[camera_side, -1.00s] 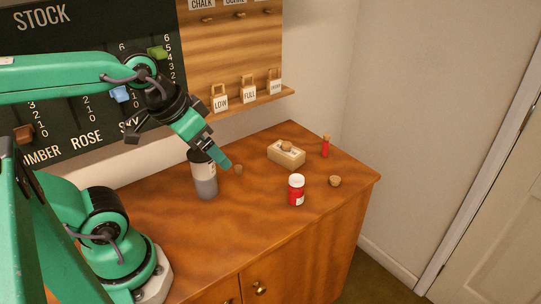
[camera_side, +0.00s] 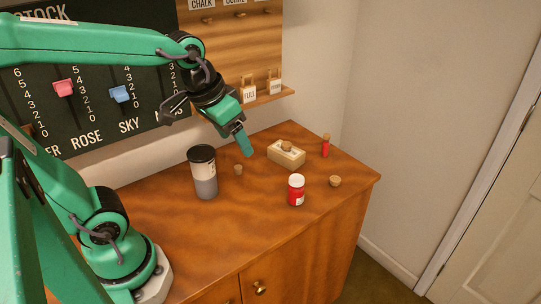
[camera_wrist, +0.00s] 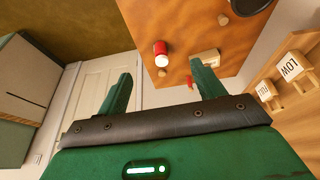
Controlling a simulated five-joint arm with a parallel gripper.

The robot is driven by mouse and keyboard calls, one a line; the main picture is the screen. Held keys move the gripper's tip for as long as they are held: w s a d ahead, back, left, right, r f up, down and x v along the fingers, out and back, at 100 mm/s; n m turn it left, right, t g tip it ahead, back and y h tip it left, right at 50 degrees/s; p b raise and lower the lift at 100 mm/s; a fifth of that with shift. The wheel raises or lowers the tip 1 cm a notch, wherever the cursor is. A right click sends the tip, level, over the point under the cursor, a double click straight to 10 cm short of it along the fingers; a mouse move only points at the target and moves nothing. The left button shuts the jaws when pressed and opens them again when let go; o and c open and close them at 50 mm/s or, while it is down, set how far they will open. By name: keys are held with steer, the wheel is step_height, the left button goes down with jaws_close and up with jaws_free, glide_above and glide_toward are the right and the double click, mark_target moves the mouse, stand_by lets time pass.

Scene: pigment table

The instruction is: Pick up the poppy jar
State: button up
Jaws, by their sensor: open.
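The red jar with a white top and a pale label, which fits the poppy jar (camera_side: 296,191), stands upright on the wooden cabinet top, right of centre. In the wrist view the red jar (camera_wrist: 161,54) shows beyond the fingertips, in line with the gap between them. My gripper (camera_side: 247,149) is above the cabinet, up and to the left of the jar in the side view, apart from it. In the wrist view my gripper (camera_wrist: 161,75) has its two green fingers spread, with nothing held between them.
A tall black-lidded grey canister (camera_side: 204,174) stands left of the jar. A small cork (camera_side: 238,169) lies between them. A tan block (camera_side: 287,153) with a cork on it and a slim red corked tube (camera_side: 326,147) stand behind. Another cork (camera_side: 335,181) lies right of the jar.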

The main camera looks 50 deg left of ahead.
steer(key=w+f+g, duration=0.2)
steer(key=w+f, duration=0.3)
steer(key=w, duration=0.5)
steer(key=g, duration=0.2)
glide_above(297, 178)
steer(key=shift+n, duration=0.4)
steer(key=f, duration=0.8)
steer(key=shift+s+d+f, duration=0.1)
steer(key=shift+s, duration=0.2)
steer(key=shift+w+f, duration=0.25)
steer(key=shift+f, duration=0.15)
steer(key=shift+f, duration=1.3)
steer(key=shift+f, duration=0.1)
steer(key=shift+f, duration=2.5)
